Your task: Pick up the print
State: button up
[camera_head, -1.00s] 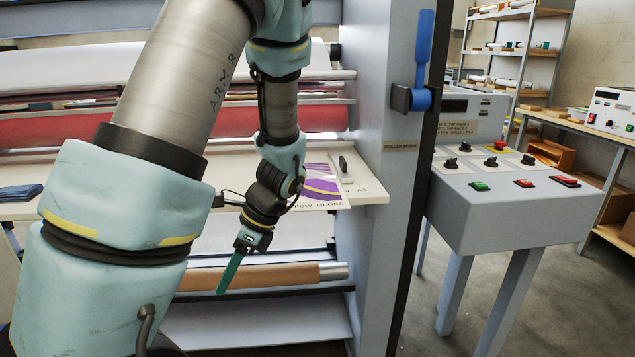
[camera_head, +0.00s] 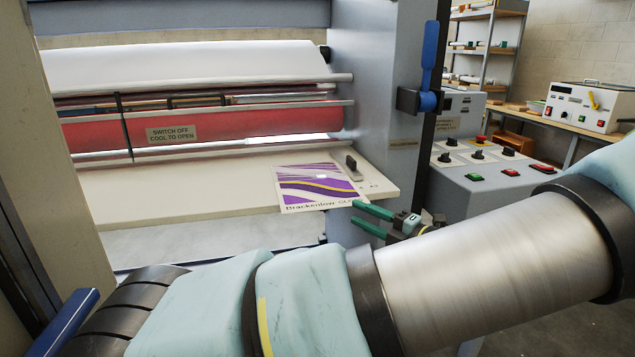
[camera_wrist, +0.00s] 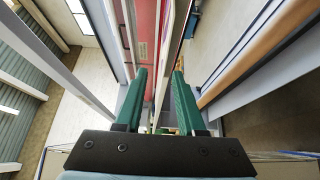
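The print (camera_head: 318,184), a purple, white and yellow sheet lettered "Brackenlow", lies flat on the laminator's pale feed table (camera_head: 200,200). Its near edge reaches the table's front edge and appears to overhang it slightly. My gripper (camera_head: 354,212) is at the print's near right corner, fingers pointing left, one above the other. Its green fingers are apart in the head view and also in the wrist view (camera_wrist: 159,75). In the wrist view the table shows edge-on ahead between them. I cannot tell whether the upper finger touches the print; nothing is visibly gripped.
A small dark-handled block (camera_head: 352,166) stands on the table just right of the print. The laminator's upright side frame (camera_head: 370,110) with a blue lever (camera_head: 429,70) rises behind my gripper. A button console (camera_head: 500,175) stands right. Red rollers (camera_head: 240,122) lie behind the table.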

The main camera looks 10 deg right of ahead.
aim_at(332, 204)
jog(key=shift+f+p+x, duration=0.15)
jog(key=shift+p+x, duration=0.4)
jog(key=shift+x, duration=1)
jog(key=shift+f+p+x, duration=0.15)
jog(key=shift+p+x, duration=0.35)
jog(key=shift+x, duration=1)
jog(key=shift+f+p+x, duration=0.15)
jog(key=shift+p+x, duration=0.4)
jog(key=shift+x, duration=1)
jog(key=shift+d, duration=0.1)
jog(key=shift+c, duration=0.3)
grip_shut()
